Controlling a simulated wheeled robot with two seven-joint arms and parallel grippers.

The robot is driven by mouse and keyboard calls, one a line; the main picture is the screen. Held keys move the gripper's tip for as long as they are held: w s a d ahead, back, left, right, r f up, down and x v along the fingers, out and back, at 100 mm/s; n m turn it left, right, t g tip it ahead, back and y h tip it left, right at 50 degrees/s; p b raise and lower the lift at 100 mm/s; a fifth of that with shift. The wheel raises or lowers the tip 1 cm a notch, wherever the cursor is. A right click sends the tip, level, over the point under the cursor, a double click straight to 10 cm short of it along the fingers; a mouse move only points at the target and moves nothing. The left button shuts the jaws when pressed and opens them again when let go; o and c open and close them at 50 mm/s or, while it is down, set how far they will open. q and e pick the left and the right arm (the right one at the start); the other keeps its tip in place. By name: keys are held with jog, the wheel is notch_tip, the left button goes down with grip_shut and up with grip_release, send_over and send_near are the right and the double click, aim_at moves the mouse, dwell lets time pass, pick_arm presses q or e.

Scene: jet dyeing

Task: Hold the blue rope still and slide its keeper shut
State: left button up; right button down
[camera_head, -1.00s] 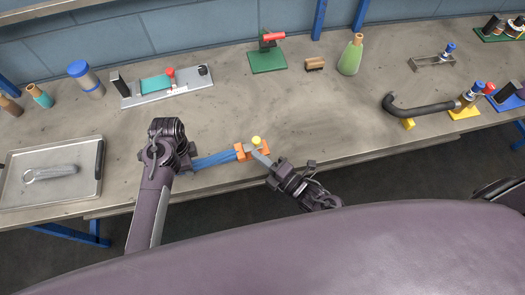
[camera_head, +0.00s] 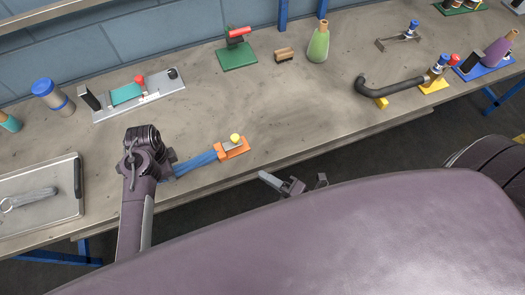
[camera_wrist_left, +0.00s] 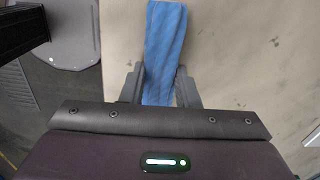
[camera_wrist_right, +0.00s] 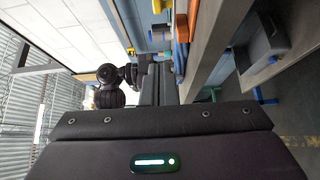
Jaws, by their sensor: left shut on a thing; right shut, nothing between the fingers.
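The blue rope (camera_head: 196,163) lies near the front edge of the workbench and runs right into an orange block (camera_head: 237,152). A grey plate with a yellow knob (camera_head: 235,138), which looks like the keeper, sits on this block. Whether it is fully shut I cannot tell. My left gripper (camera_head: 172,167) is shut on the blue rope, left of the block. The left wrist view shows the rope (camera_wrist_left: 164,50) between its fingers. My right gripper (camera_head: 268,178) is shut and empty, off the front edge, to the lower right of the keeper and apart from it.
A metal tray (camera_head: 68,213) with a wrench-like tool lies at the left. A grey fixture (camera_head: 168,90), a green stand (camera_head: 238,58) and a green bottle (camera_head: 318,45) stand behind. A black bent pipe (camera_head: 385,90) is at the right. The bench around the keeper is clear.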

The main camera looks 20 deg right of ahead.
aim_at(237, 141)
jog(key=x, duration=0.7)
jog(key=a+x, duration=0.1)
jog(key=x, duration=0.3)
jog(key=shift+s+r, duration=0.1)
jog(key=shift+s, duration=0.05)
jog(key=shift+w+d, duration=0.85)
jog(key=shift+d, duration=0.1)
jog(key=shift+w+d, duration=0.45)
jog(key=shift+d, duration=0.05)
jog(key=shift+w+d, duration=0.2)
jog(key=shift+d, duration=0.4)
jog(key=shift+w+d, duration=0.2)
jog(key=shift+d, duration=0.35)
jog(key=shift+s+a, duration=0.1)
